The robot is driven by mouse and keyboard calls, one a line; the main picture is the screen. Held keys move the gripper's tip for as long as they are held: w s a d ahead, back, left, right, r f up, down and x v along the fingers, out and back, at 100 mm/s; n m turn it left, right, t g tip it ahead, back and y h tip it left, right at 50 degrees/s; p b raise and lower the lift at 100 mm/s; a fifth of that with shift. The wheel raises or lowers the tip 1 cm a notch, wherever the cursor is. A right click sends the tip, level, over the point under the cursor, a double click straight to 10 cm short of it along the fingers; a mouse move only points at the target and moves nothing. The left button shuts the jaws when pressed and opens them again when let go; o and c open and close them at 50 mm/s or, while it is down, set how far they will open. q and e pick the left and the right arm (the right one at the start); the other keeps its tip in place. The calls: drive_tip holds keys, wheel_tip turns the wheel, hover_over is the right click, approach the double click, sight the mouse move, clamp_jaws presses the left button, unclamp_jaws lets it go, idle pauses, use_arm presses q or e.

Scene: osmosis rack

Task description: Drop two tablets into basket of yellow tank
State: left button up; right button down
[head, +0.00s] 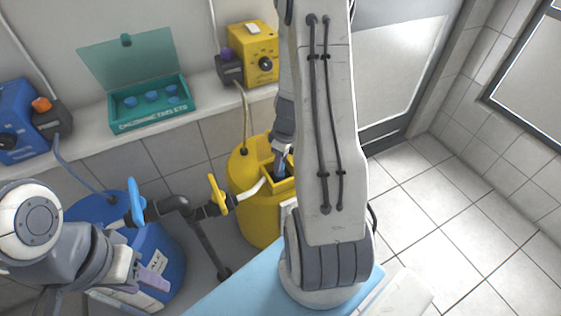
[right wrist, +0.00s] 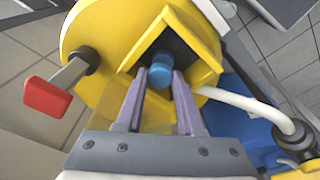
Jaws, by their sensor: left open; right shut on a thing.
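The yellow tank (head: 252,222) stands at the centre in the head view, and its top fills much of the right wrist view (right wrist: 88,38). Its basket (right wrist: 180,43) is a dark square opening with a yellow rim. My right gripper (right wrist: 160,80) is shut on a blue tablet (right wrist: 160,72) and holds it at the basket's opening; its depth is unclear. In the head view my right arm partly hides the basket. The teal tablet box (head: 152,118) is open on the ledge with several blue tablets inside. My left gripper (head: 150,277) is open by the blue tank.
The blue tank (head: 160,250) stands left of the yellow one. Pipes with a blue valve handle (head: 136,202) and a yellow valve handle (head: 217,194) run between them. A yellow pump (head: 254,52) and a blue pump (head: 18,110) sit on the ledge. Tiled floor at right is clear.

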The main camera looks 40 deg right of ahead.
drive_tip(key=shift+s+a+f, duration=0.3)
drive_tip(key=shift+s+f, duration=0.15)
drive_tip(key=shift+f, duration=0.15)
drive_tip(key=shift+w+d+f, duration=0.1)
drive_tip(key=shift+w+d, duration=0.1)
drive_tip(key=shift+w, duration=0.05)
drive_tip(key=c, duration=0.5)
unclamp_jaws()
drive_tip(key=shift+o, duration=0.3)
drive_tip(key=shift+r, duration=0.25)
drive_tip(key=shift+o, duration=1.2)
drive_tip(key=shift+w, duration=0.1)
drive_tip(key=shift+w+d+r, duration=0.1)
drive_tip(key=shift+w+d, duration=0.05)
drive_tip(key=shift+d, duration=0.05)
drive_tip(key=shift+r+p, duration=0.8)
drive_tip(key=shift+r, duration=0.25)
